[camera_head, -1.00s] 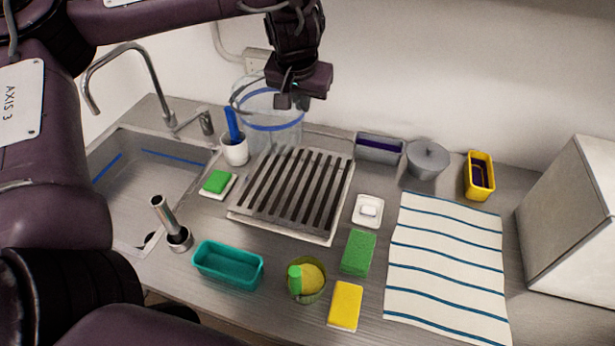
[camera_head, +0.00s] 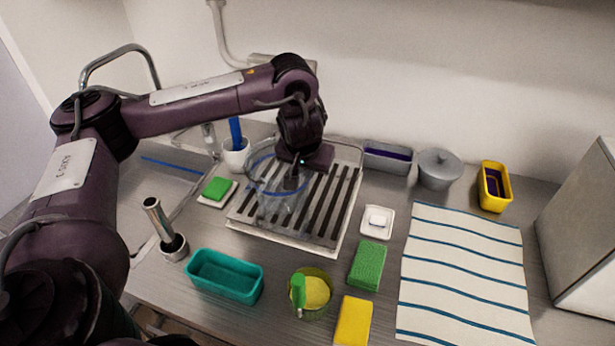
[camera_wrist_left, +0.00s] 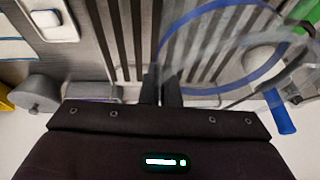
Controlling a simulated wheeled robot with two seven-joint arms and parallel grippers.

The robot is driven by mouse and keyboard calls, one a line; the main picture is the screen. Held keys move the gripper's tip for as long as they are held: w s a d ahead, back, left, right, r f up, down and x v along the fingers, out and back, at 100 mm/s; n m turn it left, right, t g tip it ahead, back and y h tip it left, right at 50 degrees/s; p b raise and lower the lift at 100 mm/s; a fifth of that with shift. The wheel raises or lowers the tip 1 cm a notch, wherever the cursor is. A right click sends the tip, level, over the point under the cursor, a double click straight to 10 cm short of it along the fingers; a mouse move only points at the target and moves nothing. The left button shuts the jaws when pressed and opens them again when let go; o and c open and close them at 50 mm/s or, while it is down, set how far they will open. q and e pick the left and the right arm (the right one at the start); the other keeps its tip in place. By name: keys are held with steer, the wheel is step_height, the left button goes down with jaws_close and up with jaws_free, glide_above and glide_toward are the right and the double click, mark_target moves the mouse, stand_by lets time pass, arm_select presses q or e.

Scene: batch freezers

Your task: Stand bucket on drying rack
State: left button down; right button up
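The clear bucket (camera_head: 277,205) with a blue band is over the left and middle part of the drying rack (camera_head: 338,200), roughly upright. My left gripper (camera_head: 291,183) is at the bucket's rim, pointing down. In the left wrist view the two fingers (camera_wrist_left: 161,90) are close together at the edge of the bucket (camera_wrist_left: 205,58), apparently with its wall between them. The dark slats of the rack (camera_wrist_left: 125,35) show behind. I cannot tell whether the bucket's base touches the slats. My right gripper is not in view.
A white cup with a blue-handled brush (camera_head: 235,150) and a green sponge on a dish (camera_head: 217,189) stand left of the rack. A grey bin (camera_head: 387,160) and lidded pot (camera_head: 438,170) stand behind right. A teal tub (camera_head: 226,277) is in front.

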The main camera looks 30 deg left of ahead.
arm_select(q)
steer(key=shift+w+f, duration=0.1)
steer(key=shift+f, duration=0.2)
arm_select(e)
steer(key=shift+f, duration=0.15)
arm_select(q)
steer(key=shift+f, duration=0.1)
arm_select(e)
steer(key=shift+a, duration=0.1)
arm_select(q)
steer(key=c, duration=1.8)
jaws_free()
steer(key=shift+o, duration=0.6)
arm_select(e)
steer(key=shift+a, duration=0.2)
arm_select(q)
steer(key=shift+r, duration=0.4)
steer(key=p+v, duration=0.6)
steer(key=v, duration=0.5)
steer(key=shift+s+d+r, duration=0.15)
steer(key=shift+s+r, duration=0.05)
steer(key=shift+s, duration=0.1)
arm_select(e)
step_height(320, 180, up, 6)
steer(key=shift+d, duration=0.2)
